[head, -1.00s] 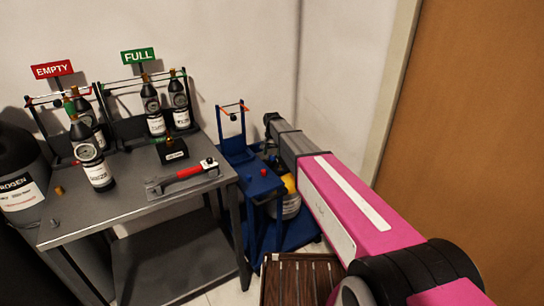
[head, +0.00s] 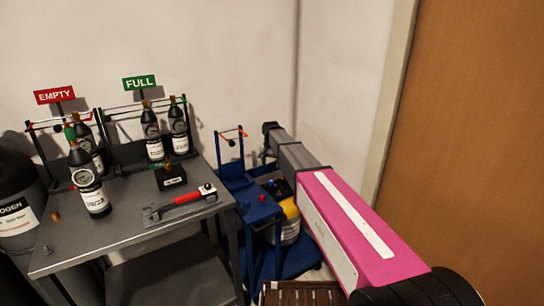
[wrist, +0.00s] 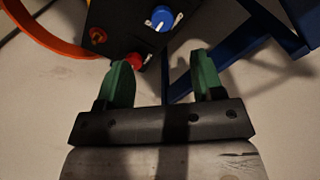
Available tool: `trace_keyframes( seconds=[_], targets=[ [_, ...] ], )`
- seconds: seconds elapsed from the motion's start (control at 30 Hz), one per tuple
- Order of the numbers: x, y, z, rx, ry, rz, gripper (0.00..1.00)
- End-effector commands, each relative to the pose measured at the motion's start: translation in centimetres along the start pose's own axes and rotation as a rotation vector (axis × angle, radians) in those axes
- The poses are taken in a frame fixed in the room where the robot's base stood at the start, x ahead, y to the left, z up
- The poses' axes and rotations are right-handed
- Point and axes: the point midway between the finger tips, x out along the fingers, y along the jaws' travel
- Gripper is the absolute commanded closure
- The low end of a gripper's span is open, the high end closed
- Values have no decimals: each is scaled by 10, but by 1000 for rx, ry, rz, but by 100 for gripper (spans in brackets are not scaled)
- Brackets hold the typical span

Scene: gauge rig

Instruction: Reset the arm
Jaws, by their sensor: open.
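My arm is pink and grey and reaches in from the lower right of the head view. My gripper (wrist: 165,85) shows in the wrist view with its two green fingers apart and nothing between them. A black box with a red knob (wrist: 135,61) and a blue knob (wrist: 161,18) lies beyond the fingertips. In the head view the gripper's fingers are hidden behind the arm, which points toward the blue stand (head: 237,172) and the wall.
A yellow-topped cylinder (head: 289,220) stands by the blue frame. A brown door (head: 480,140) is at right.

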Motion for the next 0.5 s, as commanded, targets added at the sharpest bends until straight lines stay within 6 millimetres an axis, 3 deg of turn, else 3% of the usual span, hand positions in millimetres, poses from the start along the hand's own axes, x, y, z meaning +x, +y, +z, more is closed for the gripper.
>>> trace_keyframes(
  seconds=[0.17,0.5],
  targets=[
    [24,57,42,-22,-2,1,39],
    [80,216,185,-125,1,0,39]
  ],
)
